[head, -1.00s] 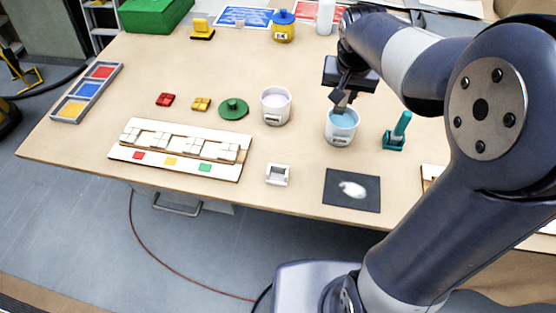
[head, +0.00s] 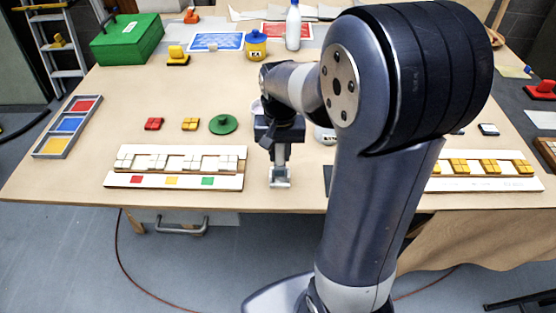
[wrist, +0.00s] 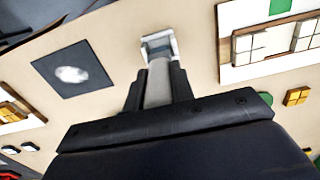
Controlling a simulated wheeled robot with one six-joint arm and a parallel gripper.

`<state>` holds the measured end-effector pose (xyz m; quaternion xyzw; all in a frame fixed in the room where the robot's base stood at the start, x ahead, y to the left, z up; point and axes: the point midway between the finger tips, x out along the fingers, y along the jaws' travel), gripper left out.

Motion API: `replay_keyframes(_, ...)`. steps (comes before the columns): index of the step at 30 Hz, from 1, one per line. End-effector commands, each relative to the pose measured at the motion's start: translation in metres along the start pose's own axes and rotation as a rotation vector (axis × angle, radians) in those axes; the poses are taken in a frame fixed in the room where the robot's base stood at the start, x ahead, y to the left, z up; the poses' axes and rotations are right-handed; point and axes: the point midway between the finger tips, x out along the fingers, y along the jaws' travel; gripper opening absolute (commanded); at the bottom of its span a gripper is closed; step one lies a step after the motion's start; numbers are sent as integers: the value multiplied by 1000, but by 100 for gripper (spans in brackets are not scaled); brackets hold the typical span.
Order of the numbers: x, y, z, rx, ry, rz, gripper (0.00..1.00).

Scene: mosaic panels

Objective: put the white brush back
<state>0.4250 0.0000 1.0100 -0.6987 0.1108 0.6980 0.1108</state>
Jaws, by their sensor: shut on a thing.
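My gripper (head: 281,146) points down at the front middle of the table, shut on the white brush (wrist: 157,84). In the head view the brush (head: 281,158) hangs upright below the fingers. Its lower end is at the small white square holder (head: 280,183), which also shows in the wrist view (wrist: 172,45) right at the brush's far end. I cannot tell whether the brush is seated inside or just above it.
A white panel with tiles (head: 174,182) lies left of the holder. A dark mat with a white patch (wrist: 72,73) lies on the other side. A green round lid (head: 223,124) lies behind the panel.

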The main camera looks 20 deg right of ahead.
Motion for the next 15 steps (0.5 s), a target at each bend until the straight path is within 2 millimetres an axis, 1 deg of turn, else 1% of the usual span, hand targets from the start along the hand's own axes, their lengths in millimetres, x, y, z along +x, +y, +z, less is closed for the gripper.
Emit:
replay_keyframes(3,19,0,1,0,-6,2,0)
replay_keyframes(6,29,0,1,-1,-3,1,0)
replay_keyframes(15,32,0,0,-1,-1,0,0)
